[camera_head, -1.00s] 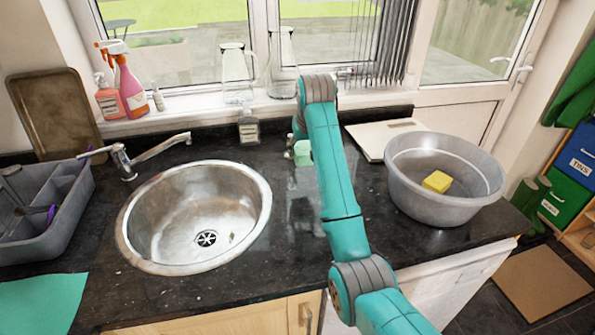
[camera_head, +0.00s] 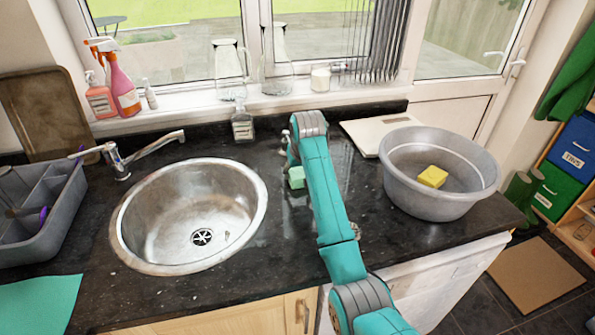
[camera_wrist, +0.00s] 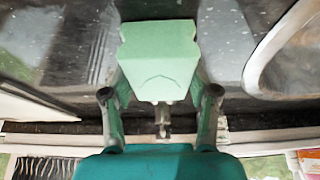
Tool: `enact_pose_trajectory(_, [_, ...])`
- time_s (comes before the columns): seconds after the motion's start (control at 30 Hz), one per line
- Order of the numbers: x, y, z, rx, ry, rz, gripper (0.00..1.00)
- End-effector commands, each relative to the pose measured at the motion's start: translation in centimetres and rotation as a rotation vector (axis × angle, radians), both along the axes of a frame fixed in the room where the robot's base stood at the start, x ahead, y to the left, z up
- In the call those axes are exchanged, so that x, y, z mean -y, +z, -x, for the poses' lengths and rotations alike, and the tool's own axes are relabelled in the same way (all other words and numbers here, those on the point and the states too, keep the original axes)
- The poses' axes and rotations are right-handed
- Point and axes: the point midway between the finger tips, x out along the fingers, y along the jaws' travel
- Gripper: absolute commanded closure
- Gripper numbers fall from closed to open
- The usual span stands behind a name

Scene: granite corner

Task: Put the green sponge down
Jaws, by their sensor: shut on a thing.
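The green sponge (camera_head: 296,177) is over the dark worktop (camera_head: 262,285), just right of the round steel sink (camera_head: 128,240). In the wrist view the sponge (camera_wrist: 160,50) is a pale green block between the two fingers of my gripper (camera_wrist: 160,78). My gripper is shut on it, with a finger on each side. In the head view my arm hides most of the gripper. I cannot tell whether the sponge touches the worktop.
A grey basin (camera_head: 440,205) with a yellow sponge (camera_head: 432,177) stands to the right, before a pale board (camera_head: 365,133). A small bottle (camera_head: 242,125) stands behind the sink. A grey caddy (camera_head: 45,235) is at the left. Worktop between sink and basin is mostly clear.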

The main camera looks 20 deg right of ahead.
Motion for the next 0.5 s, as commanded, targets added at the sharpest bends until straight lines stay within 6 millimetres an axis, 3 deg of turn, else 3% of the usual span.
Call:
enact_pose_trajectory(0.23, [0.0, -0.23, 0.0, 0.0, 0.0, 0.0, 0.69])
enact_pose_trajectory(0.27, [0.0, -0.22, -0.01, 0.0, 0.0, 0.0, 0.36])
enact_pose_trajectory(0.33, [0.0, -0.2, 0.0, 0.0, 0.0, 0.0, 0.18])
enact_pose_trajectory(0.5, [0.0, -0.2, 0.0, 0.0, 0.0, 0.0, 0.16])
